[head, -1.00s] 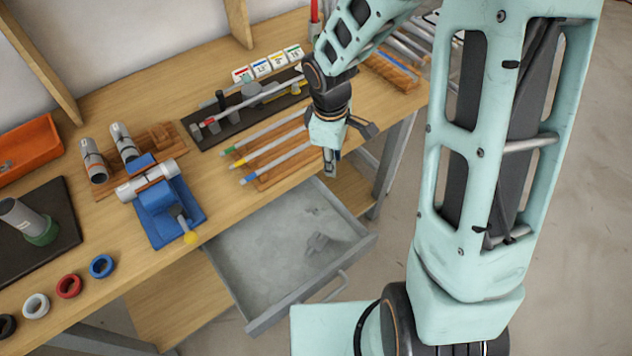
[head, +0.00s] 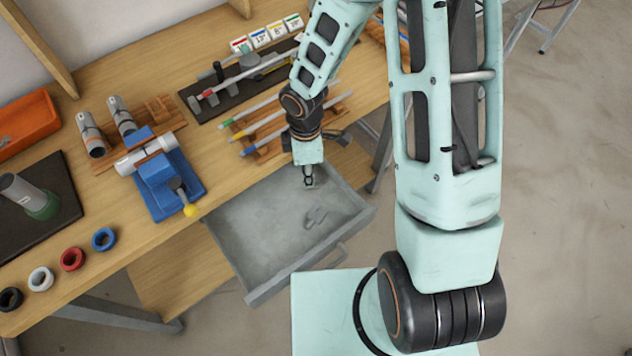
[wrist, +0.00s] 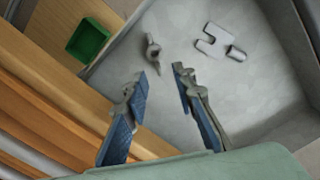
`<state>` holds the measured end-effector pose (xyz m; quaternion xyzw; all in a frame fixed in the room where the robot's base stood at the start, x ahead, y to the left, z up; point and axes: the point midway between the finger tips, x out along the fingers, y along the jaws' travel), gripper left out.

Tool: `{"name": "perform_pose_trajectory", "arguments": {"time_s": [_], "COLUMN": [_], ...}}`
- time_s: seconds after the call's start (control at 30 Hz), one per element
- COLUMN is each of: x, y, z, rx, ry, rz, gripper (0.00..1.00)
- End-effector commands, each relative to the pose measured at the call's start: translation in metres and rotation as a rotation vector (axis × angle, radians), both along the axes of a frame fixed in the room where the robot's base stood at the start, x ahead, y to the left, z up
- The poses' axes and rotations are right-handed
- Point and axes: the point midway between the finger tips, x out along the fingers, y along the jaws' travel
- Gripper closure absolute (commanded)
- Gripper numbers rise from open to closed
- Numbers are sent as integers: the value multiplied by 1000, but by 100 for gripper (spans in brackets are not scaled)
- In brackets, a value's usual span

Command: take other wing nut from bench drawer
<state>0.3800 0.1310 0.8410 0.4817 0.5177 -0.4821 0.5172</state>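The grey bench drawer (head: 262,228) is pulled out below the bench. In the wrist view, a small grey metal piece with a round hub and pointed ends, which looks like the wing nut (wrist: 152,52), lies on the drawer floor (wrist: 262,85). My gripper (head: 308,182) points down over the back part of the drawer. In the wrist view my gripper (wrist: 160,76) is open with nothing between its blue-padded fingers, and the wing nut lies just beyond the fingertips. In the head view the wing nut cannot be made out.
A flat H-shaped metal piece (wrist: 211,41) and a small rounded piece (wrist: 237,54) lie right of the wing nut. The drawer walls rise close around. A green bin (wrist: 88,40) is outside the drawer. A blue vise (head: 160,185) stands on the bench above left.

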Motion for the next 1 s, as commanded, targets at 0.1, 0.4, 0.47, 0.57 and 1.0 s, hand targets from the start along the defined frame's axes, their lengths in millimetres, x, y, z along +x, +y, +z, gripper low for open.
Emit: {"name": "perform_pose_trajectory", "arguments": {"time_s": [0.1,0.4,0.47,0.57,1.0], "x": [0,1,1,1,1], "y": [1,1,1,1,1], "z": [-17,-28,-27,-27,-27], "rx": [-1,0,0,0,0], "ry": [2,-1,-1,-1,-1], "rz": [1,0,-1,-1,-1], "gripper": [75,75,75,83,100]}}
